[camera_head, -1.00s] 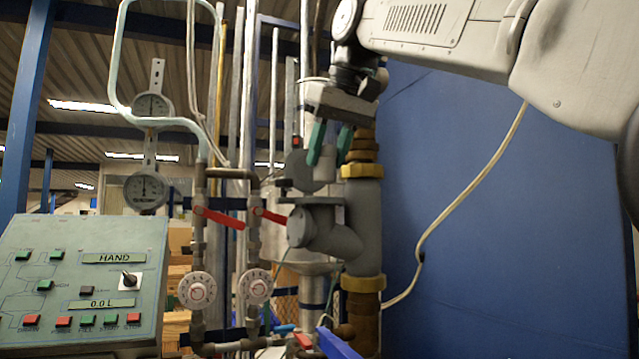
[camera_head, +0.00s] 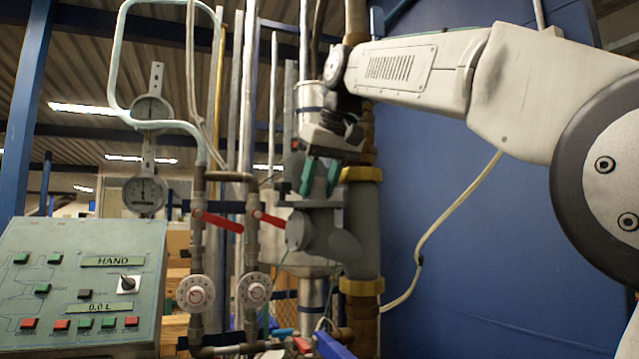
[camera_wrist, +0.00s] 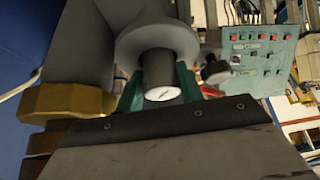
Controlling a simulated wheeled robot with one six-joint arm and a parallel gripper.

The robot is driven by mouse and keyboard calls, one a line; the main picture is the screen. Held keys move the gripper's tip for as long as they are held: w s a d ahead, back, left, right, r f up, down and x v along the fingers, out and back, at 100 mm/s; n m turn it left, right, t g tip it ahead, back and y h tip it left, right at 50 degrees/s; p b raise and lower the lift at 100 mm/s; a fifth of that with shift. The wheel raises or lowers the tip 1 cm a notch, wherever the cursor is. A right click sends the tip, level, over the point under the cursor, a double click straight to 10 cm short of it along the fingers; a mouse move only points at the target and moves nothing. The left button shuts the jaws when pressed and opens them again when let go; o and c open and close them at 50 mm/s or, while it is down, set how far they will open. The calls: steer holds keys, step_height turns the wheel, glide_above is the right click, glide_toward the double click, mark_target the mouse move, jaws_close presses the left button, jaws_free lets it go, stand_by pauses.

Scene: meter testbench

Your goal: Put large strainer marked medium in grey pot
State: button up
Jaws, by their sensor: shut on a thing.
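The strainer shows a grey cylindrical top (camera_head: 319,175) between my green fingertips. In the wrist view its round end (camera_wrist: 162,92) faces the camera with a small white label, too small to read. My gripper (camera_head: 319,192) points down and is shut on this top; its fingers also show on both sides in the wrist view (camera_wrist: 159,82). The grey pot (camera_head: 335,243) is a side-branched body on the vertical pipe. The strainer stands upright directly over the pot's flat flange. Its lower part is hidden, so I cannot tell how deep it sits.
Brass fittings (camera_head: 361,174) and the vertical pipe stand close to the right of my gripper. Red-handled valves (camera_head: 218,220) and dials stand to the left. A control panel (camera_head: 85,270) is at lower left. A blue wall (camera_head: 480,250) lies behind at right.

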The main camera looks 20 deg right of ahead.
steer(key=shift+f, duration=0.15)
steer(key=shift+f, duration=0.55)
steer(key=o, duration=1.1)
steer(key=shift+d+f, duration=0.15)
steer(key=shift+r, duration=0.25)
steer(key=a+v, duration=0.1)
steer(key=v, duration=1.2)
steer(key=shift+w+d, duration=0.2)
steer(key=shift+d, duration=0.05)
